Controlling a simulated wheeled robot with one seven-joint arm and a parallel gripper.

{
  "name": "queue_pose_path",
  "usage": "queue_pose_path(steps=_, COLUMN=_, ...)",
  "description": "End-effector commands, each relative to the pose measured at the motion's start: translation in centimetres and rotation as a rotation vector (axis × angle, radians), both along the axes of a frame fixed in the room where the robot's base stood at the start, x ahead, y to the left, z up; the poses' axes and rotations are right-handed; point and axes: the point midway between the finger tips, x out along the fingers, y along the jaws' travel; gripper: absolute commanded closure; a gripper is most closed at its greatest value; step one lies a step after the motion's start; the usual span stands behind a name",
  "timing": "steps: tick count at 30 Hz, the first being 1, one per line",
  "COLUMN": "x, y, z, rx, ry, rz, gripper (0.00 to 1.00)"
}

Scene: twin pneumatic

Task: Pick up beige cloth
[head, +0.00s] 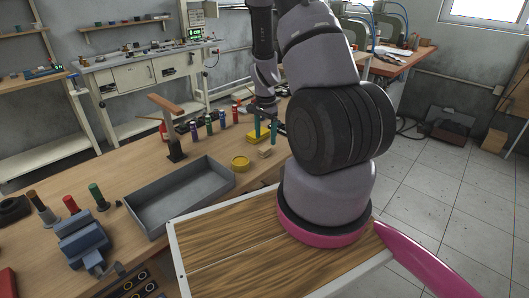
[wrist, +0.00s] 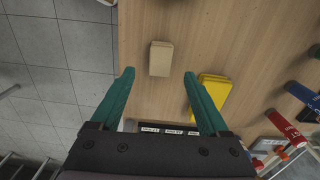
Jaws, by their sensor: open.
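The beige cloth (wrist: 160,58) is a small folded block-like piece lying flat on the wooden table. In the wrist view it sits just beyond the fingertips, between their lines. In the head view it is a small pale piece (head: 264,152) near the table's right edge. My gripper (wrist: 158,73) has two green fingers spread apart with nothing between them. In the head view my gripper (head: 266,129) points down above the table near the cloth. I cannot tell the exact height gap.
A yellow folded piece (wrist: 208,98) lies right of the cloth. Several coloured bottles (head: 209,125) stand behind. The table's edge (wrist: 119,40) is close on the left in the wrist view.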

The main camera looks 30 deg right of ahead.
Motion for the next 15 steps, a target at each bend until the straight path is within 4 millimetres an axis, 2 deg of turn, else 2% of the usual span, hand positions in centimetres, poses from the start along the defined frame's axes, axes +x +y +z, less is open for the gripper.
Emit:
queue_pose_path(steps=7, x=-0.1, y=0.4, z=-3.7, rx=0.0, ry=0.002, rz=-0.002, gripper=0.21)
queue_pose_path(steps=10, x=-0.1, y=0.4, z=-4.5, rx=0.001, ry=0.001, rz=-0.001, gripper=0.21)
queue_pose_path(steps=15, x=-0.1, y=0.4, z=-4.7, rx=0.0, ry=0.0, rz=-0.001, gripper=0.21)
